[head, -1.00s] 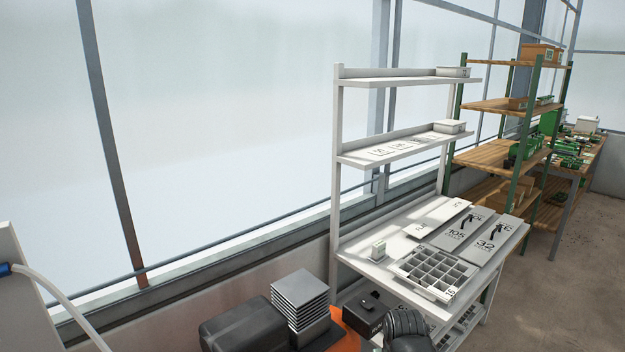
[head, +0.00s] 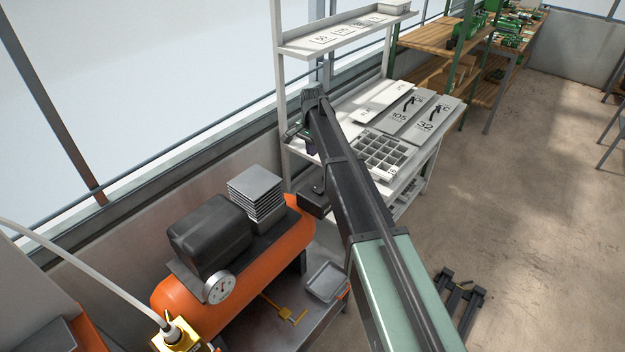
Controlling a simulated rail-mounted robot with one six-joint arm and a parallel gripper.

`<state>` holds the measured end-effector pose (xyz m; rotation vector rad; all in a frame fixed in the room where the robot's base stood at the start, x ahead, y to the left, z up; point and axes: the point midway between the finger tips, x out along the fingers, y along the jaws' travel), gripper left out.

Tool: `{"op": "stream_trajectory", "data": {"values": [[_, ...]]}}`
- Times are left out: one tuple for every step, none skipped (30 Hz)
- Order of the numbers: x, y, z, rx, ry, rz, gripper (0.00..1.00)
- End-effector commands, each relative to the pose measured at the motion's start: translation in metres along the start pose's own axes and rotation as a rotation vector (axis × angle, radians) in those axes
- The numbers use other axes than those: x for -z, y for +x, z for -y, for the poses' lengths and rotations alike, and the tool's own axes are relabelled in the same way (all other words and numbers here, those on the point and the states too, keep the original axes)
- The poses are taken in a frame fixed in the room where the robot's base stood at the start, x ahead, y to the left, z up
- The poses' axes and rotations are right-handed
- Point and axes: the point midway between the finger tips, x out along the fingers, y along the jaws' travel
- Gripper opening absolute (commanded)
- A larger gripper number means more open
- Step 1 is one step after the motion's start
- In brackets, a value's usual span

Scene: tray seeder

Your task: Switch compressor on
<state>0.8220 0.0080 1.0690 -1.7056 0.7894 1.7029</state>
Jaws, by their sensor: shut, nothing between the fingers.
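The compressor has an orange tank (head: 165,293) with a black motor cover (head: 208,235) on top. A round white gauge (head: 219,288) faces the front. A small black box (head: 314,203) sits at the tank's far right end, partly behind my arm; I cannot tell whether it carries the switch or how that is set. My dark arm rises from the bottom right and bends near the white bench's left end. Its wrist lies largely behind the arm there, and I cannot make out my gripper's fingers. No part of my arm visibly touches the compressor.
A stack of grey trays (head: 255,186) stands on the compressor. A white hose (head: 60,250) runs to a brass fitting (head: 176,333). The white bench (head: 417,160) holds a cell tray and plates. Floor at right is mostly clear.

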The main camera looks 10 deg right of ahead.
Motion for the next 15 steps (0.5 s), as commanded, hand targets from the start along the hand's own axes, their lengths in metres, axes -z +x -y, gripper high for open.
{"op": "stream_trajectory", "data": {"values": [[0.0,0.0,0.0,0.0,0.003,0.0,0.0],[0.0,0.0,0.0,0.0,0.002,0.0,0.0],[0.0,0.0,0.0,0.0,0.002,0.0,0.0],[0.0,0.0,-0.001,0.0,0.001,0.0,0.0],[0.0,0.0,-0.001,0.0,0.001,0.0,0.0],[0.0,0.0,-0.001,0.0,0.0,0.0,0.0],[0.0,0.001,-0.001,0.0,0.0,0.0,0.0],[0.0,0.001,-0.001,0.0,0.0,0.0,0.0],[0.0,0.003,-0.001,0.0,-0.001,0.0,0.0],[0.0,0.005,-0.001,0.0,-0.001,0.0,0.0],[0.0,0.008,-0.001,0.0,-0.001,0.0,0.0],[0.0,0.012,-0.001,0.0,-0.001,0.0,0.0],[0.0,0.016,-0.001,0.0,-0.001,0.0,0.0],[-0.001,0.021,-0.001,0.0,-0.001,0.0,0.0],[-0.001,0.028,-0.001,0.0,-0.001,0.0,0.0]]}}
